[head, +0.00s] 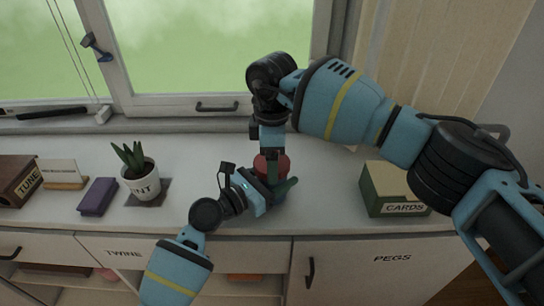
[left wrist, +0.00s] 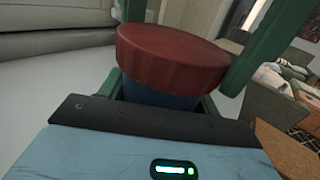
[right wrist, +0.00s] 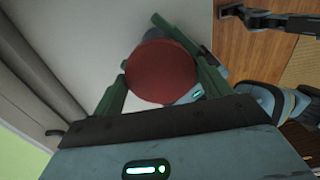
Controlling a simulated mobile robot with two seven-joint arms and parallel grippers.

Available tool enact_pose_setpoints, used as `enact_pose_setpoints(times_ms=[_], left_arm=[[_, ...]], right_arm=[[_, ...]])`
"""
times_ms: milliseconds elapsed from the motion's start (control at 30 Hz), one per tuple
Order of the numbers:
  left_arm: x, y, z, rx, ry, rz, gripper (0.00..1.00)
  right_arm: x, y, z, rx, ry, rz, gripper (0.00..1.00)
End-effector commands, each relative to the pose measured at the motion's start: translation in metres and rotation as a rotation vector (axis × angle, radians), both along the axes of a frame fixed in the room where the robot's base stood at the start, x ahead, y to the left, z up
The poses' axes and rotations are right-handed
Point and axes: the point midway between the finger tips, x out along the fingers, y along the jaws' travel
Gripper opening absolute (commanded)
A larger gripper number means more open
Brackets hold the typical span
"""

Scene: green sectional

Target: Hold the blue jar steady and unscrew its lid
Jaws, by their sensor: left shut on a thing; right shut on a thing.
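The jar's red lid (head: 266,165) shows above the white counter in the head view. In the left wrist view the lid (left wrist: 172,58) sits on top of the blue jar (left wrist: 158,94), and only a strip of the jar's body shows. My left gripper (head: 277,188) reaches in from the front and is shut on the jar's body, below the lid. My right gripper (head: 271,160) comes down from above and is shut on the lid. In the right wrist view the round lid (right wrist: 160,72) lies between its green fingers. Most of the jar is hidden by the grippers.
A potted plant (head: 141,184), a purple box (head: 97,196) and a brown TUNE box (head: 17,180) stand to the left. A green and cream CARDS box (head: 396,190) stands to the right. The window (head: 215,50) is behind. Bare counter (head: 325,190) lies between jar and CARDS box.

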Motion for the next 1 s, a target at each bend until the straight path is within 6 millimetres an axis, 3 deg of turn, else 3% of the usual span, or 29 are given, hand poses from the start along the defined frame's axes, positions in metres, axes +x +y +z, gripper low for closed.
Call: enact_pose_setpoints(times_ms=[167, 1000], left_arm=[[-0.0002, -0.0002, -0.0002, 0.0, 0.0, -0.001, 0.0], [-0.0002, -0.0003, -0.0003, 0.001, 0.001, -0.001, 0.0]], right_arm=[[0.0002, 0.0001, 0.0005, 0.001, -0.001, 0.19, 0.49], [0.0003, 0.001, 0.0015, 0.001, -0.001, 1.574, 0.49]])
